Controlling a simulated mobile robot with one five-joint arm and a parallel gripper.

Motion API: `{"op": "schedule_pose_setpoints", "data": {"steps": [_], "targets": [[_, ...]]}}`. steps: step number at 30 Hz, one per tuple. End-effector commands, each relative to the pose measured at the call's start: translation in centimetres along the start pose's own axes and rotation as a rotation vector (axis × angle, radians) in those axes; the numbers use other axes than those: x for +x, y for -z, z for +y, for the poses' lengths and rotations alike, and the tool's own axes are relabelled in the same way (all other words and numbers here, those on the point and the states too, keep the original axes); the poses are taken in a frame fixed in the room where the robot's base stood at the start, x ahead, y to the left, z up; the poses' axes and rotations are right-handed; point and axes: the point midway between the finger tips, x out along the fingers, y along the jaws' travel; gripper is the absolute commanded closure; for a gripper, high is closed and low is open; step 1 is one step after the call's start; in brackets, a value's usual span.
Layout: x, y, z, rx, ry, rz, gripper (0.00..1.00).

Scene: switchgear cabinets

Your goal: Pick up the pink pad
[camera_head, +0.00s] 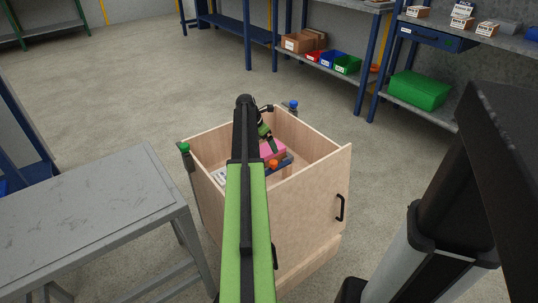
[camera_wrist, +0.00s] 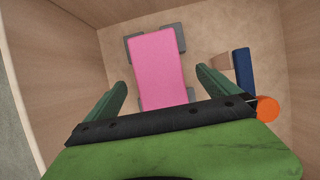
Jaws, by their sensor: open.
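The pink pad (camera_wrist: 157,68) lies flat inside an open-topped wooden box, on top of dark grey pieces that stick out at its corners. In the head view the pink pad (camera_head: 272,149) shows only partly, behind my arm. My gripper (camera_wrist: 161,92) is open, with one green finger on each side of the pad's near end in the wrist view. Gaps show between the fingers and the pad. In the head view my gripper (camera_head: 268,138) reaches down into the box. Whether the fingertips are level with the pad cannot be told.
The wooden box (camera_head: 310,205) has walls on all sides. Inside, right of the pad, lie a dark blue block (camera_wrist: 243,68) and an orange round thing (camera_wrist: 267,108). A grey table (camera_head: 90,215) stands left of the box. Shelves with a green bin (camera_head: 419,90) stand behind.

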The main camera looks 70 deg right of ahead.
Motion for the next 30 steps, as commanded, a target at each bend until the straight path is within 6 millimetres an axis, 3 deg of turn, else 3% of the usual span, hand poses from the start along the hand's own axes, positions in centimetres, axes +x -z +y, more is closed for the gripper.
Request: {"op": "schedule_pose_setpoints", "data": {"steps": [1,5,13,27,30], "targets": [[1.8,0.2,0.2,0.000,0.000,0.000,0.00],[3.9,0.2,0.2,0.001,0.000,0.000,0.00],[3.8,-0.1,0.2,0.001,0.000,0.000,0.00],[3.8,-0.1,0.1,0.002,0.001,0.000,0.62],[3.8,-0.1,0.1,0.002,0.001,0.000,0.63]]}}
